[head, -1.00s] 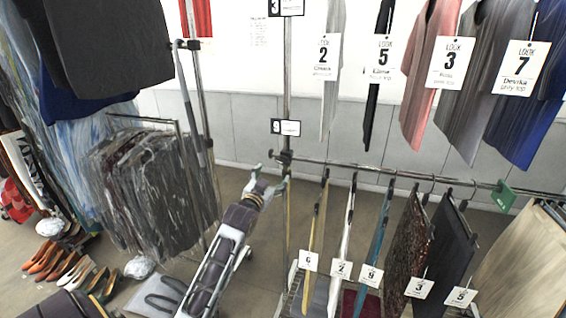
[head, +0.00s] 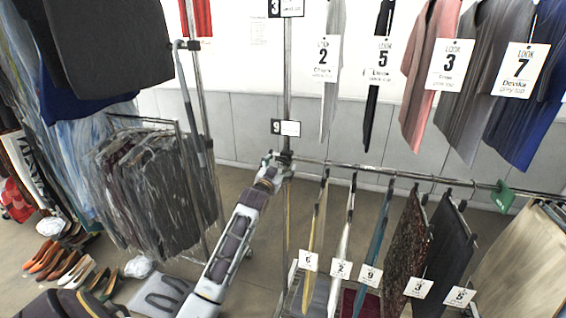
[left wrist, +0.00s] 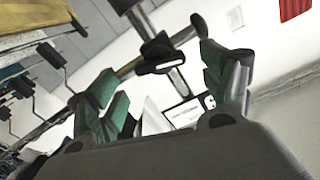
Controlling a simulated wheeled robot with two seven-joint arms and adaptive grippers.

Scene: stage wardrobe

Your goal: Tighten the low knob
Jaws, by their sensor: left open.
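The low knob is a dark bar-shaped handle (left wrist: 160,68) on the black clamp where the low rail (head: 380,172) meets the upright post (head: 287,80). In the head view the clamp (head: 286,157) is partly covered by my left gripper (head: 277,159). In the left wrist view my left gripper (left wrist: 165,88) is open, with green-padded fingers on either side of the knob. The knob shows between and beyond the fingertips. I cannot tell whether a finger touches it. My right gripper is not in view.
Tagged garments hang from the low rail, including a dark one (head: 447,240), and tops such as a pink one (head: 418,80) hang above. A rack of bagged clothes (head: 150,190) stands left. Shoes (head: 70,268) lie on the floor. A number tag (head: 286,127) sits above the clamp.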

